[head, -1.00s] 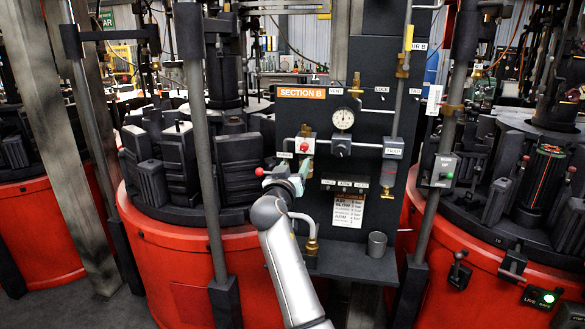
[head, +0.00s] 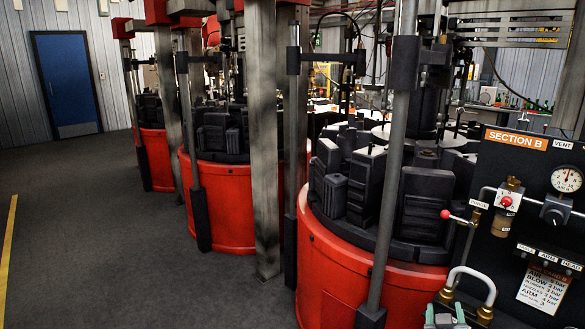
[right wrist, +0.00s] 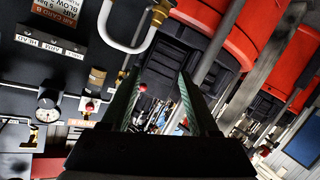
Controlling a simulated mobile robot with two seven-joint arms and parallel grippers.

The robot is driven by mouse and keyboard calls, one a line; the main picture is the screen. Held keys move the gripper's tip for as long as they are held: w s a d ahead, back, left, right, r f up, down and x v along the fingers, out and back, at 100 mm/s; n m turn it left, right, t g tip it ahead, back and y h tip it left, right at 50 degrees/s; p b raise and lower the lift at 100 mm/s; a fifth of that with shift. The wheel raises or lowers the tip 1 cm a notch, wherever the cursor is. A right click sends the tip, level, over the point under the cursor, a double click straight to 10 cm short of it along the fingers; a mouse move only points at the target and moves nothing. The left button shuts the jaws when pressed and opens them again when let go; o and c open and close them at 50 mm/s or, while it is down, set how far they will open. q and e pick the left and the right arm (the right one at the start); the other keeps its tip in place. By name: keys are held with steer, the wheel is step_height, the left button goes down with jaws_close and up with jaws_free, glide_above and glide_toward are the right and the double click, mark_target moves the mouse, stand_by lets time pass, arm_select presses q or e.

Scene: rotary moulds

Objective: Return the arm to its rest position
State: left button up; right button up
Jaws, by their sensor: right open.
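My right gripper (head: 446,314) shows only in part at the bottom edge of the head view, below the panel marked SECTION B (head: 516,139). In the right wrist view its two greenish fingers (right wrist: 158,82) stand apart with nothing held between them. A red knob (right wrist: 143,87) appears in the gap between the fingers, farther off. Most of my right arm is outside the head view. My left gripper is in neither view.
A red-ended lever (head: 445,214) and a bent pale pipe (head: 470,272) stick out by the panel, close to my right gripper. Red round mould machines (head: 335,265) stand in a row. Grey floor (head: 110,240) lies open at left, with a blue door (head: 67,84) behind.

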steer(key=s+a+f+n+g+y+p, duration=0.1)
steer(key=s+a+f+n+g+y, duration=0.3)
steer(key=s+a+f, duration=0.6)
steer(key=s+a+f+y, duration=0.2)
steer(key=s+a+f, duration=0.2)
steer(key=s, duration=0.6)
steer(key=s+a+f+y+p, duration=0.1)
steer(key=s+a+f+y, duration=0.2)
steer(key=s, duration=0.7)
steer(key=shift+a+f+m+p, duration=0.3)
steer(key=shift+a+f+m, duration=0.15)
steer(key=shift+f, duration=0.15)
steer(key=shift+c, duration=0.4)
